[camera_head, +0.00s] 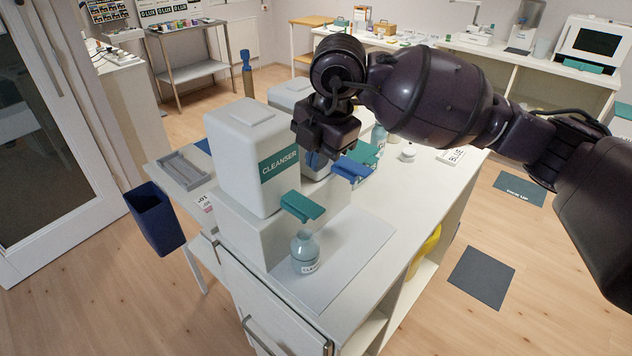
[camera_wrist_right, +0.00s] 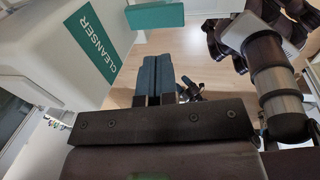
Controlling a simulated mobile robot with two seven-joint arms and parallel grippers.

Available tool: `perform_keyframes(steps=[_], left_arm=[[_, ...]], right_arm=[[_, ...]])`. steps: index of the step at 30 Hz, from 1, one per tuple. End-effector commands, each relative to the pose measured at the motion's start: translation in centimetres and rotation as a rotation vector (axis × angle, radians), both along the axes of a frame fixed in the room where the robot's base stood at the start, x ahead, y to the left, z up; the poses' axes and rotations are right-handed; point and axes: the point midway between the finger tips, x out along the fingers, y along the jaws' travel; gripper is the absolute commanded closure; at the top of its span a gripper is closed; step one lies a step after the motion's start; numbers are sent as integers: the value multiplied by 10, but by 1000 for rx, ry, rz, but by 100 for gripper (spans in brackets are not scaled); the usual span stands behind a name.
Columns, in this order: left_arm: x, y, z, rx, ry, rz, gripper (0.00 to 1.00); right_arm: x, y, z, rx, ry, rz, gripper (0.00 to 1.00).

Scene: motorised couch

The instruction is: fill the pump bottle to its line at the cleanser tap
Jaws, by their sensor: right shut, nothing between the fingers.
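The pump bottle (camera_head: 304,252), pale blue-grey with a white label, stands upright on the light tray area of the counter. It is under the green tap lever (camera_head: 302,206) of the white cleanser dispenser (camera_head: 250,160). Its fill line and level cannot be made out. My right gripper (camera_head: 320,153) is above and behind the lever, beside the dispenser, apart from the bottle. In the right wrist view its fingers (camera_wrist_right: 153,80) are together and empty, with the green lever (camera_wrist_right: 155,14) and the cleanser label (camera_wrist_right: 96,38) beyond them. My left gripper is not in view.
A second dispenser (camera_head: 290,92) with a blue lever (camera_head: 351,169) stands behind, partly hidden by my right arm. A blue bin (camera_head: 154,217) is at the counter's left. A white jar (camera_head: 408,153) stands on the counter. The tray area right of the bottle is clear.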

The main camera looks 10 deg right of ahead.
Motion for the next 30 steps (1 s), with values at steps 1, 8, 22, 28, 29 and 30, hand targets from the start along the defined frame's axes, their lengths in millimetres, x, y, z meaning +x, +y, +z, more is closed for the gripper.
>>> perform_keyframes(steps=[1,8,22,28,29,30], left_arm=[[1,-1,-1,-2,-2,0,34],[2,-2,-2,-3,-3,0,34],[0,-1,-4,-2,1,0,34],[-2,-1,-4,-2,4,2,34],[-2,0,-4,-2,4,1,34],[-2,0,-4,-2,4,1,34]], right_arm=[[0,0,9,0,-4,1,100],[-1,0,32,0,-1,2,100],[-1,0,37,0,0,1,100],[-1,0,36,0,0,1,100],[-1,0,36,0,0,1,100],[-1,0,36,0,0,1,100]])
